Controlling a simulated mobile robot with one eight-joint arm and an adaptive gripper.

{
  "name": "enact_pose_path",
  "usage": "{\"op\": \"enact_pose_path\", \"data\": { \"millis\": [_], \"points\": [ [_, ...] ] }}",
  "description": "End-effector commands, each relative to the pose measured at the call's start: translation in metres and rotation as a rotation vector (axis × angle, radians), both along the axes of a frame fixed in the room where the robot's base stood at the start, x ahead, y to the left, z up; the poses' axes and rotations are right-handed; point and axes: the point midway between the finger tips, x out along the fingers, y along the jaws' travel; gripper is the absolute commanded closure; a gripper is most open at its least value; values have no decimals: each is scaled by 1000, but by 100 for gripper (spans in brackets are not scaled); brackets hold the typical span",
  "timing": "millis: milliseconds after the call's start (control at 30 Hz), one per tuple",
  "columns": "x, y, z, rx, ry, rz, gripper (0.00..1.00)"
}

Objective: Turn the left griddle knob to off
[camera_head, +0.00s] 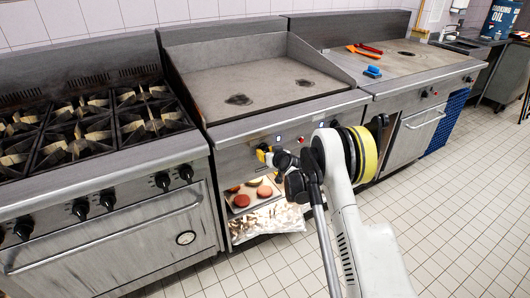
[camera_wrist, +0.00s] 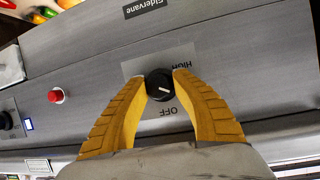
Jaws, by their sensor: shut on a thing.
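The griddle knob (camera_wrist: 160,84) is black and round with a white pointer mark. In the wrist view it sits between my two yellow fingers. The mark slants, and I cannot tell exactly which setting it meets. The word HIGH is printed above it and OFF below it on the panel. My gripper (camera_wrist: 160,88) is shut on the knob, one finger on each side. In the head view my gripper (camera_head: 265,153) is at the left end of the front panel of the griddle (camera_head: 215,130) and hides the knob there.
A red button (camera_wrist: 56,95) and another black knob (camera_wrist: 5,120) are on the same panel. A burner range (camera_head: 95,165) stands left. The tiled floor (camera_head: 455,200) at right is clear.

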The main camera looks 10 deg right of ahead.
Motion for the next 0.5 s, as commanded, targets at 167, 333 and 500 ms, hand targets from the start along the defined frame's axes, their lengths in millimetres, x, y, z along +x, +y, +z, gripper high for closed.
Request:
{"op": "enact_pose_path", "data": {
  "millis": [167, 333, 500],
  "points": [
    [2, -2, 2, 34, 7, -5, 99],
    [2, -2, 2, 117, 32, -5, 99],
    [2, -2, 2, 247, 75, -6, 99]
  ]
}}
